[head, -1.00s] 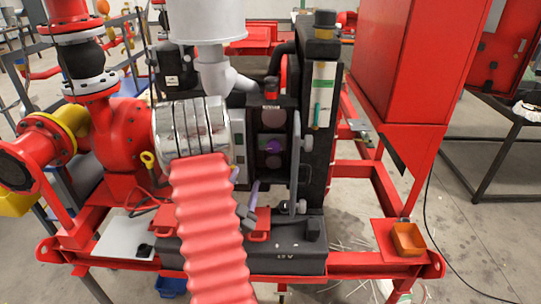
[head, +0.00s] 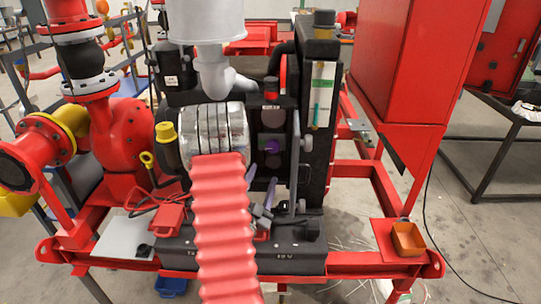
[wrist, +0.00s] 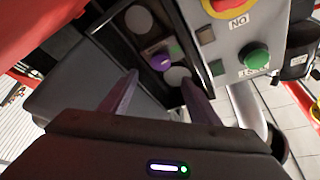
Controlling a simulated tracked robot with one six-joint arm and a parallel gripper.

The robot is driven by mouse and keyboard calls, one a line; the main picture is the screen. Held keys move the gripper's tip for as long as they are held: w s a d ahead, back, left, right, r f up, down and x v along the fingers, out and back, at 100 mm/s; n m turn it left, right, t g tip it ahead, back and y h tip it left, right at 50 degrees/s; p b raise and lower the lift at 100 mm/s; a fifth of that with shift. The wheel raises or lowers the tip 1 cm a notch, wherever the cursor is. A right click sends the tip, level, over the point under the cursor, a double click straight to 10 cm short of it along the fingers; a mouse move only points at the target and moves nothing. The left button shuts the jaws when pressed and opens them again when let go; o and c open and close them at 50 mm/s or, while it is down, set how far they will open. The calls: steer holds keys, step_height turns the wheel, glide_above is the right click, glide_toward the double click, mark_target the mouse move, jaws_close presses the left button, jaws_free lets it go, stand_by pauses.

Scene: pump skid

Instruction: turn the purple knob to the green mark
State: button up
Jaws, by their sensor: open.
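The purple knob (head: 272,146) sits on a dark panel in the middle of the pump skid. In the wrist view the purple knob (wrist: 160,62) lies between two pale round discs, just beyond my fingertips. A small faint green patch (wrist: 175,50) shows beside the knob; I cannot tell for sure that it is the mark. My gripper (wrist: 160,78) is open, one finger to each side of the line to the knob, with nothing between them. In the head view my gripper (head: 262,182) is below the knob, apart from it, partly behind my red sleeved arm.
A grey box with a green button (wrist: 256,56) and a red-and-yellow button (wrist: 230,5) stands right of the knob. A grey upright lever (head: 295,165) is close on the right. A silver ribbed cylinder (head: 215,128) is on the left. An orange bin (head: 408,239) sits far right.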

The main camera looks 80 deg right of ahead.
mark_target(273, 149)
steer(key=x, duration=1.1)
steer(key=shift+c, duration=0.5)
steer(key=c, duration=1)
